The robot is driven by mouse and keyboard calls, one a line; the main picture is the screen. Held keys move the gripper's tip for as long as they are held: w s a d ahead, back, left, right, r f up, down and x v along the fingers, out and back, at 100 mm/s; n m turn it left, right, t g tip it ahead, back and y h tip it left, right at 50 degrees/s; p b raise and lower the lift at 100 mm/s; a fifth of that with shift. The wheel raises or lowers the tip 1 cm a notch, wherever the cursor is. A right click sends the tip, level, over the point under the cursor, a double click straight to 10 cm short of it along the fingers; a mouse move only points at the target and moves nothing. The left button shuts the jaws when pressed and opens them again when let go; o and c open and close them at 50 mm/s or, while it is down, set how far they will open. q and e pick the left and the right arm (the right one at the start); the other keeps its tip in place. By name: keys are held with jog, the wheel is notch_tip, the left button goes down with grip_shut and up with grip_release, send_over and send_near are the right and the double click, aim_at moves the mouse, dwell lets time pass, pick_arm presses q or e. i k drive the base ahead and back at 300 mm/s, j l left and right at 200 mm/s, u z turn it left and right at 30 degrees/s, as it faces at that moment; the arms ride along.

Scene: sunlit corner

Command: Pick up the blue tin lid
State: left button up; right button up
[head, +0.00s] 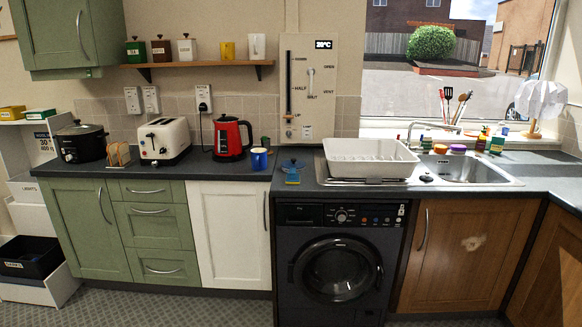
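A small round blue lid (291,164) sits on the dark worktop, just right of the blue mug (259,160) and left of the white dish tub. It looks like the blue tin lid, with what seems to be a small raised knob on top. A small yellow and blue item (292,180) is at its front, near the worktop's edge; it is too small to tell what it is or whether they touch. Neither of my grippers shows in the head view.
A red kettle (230,139), toaster (163,142) and black slow cooker (81,142) stand along the worktop to the left. The white dish tub (370,158) and sink (464,169) lie to the right. The washing machine (337,262) is below. The floor in front looks clear.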

aim_at(294, 162)
jog(key=i+u, duration=0.1)
jog(key=i, duration=0.4)
jog(key=i+l+u, duration=0.1)
jog(key=i, duration=0.35)
jog(key=i+l, duration=0.2)
jog(key=i, duration=0.3)
jog(key=j+u, duration=0.05)
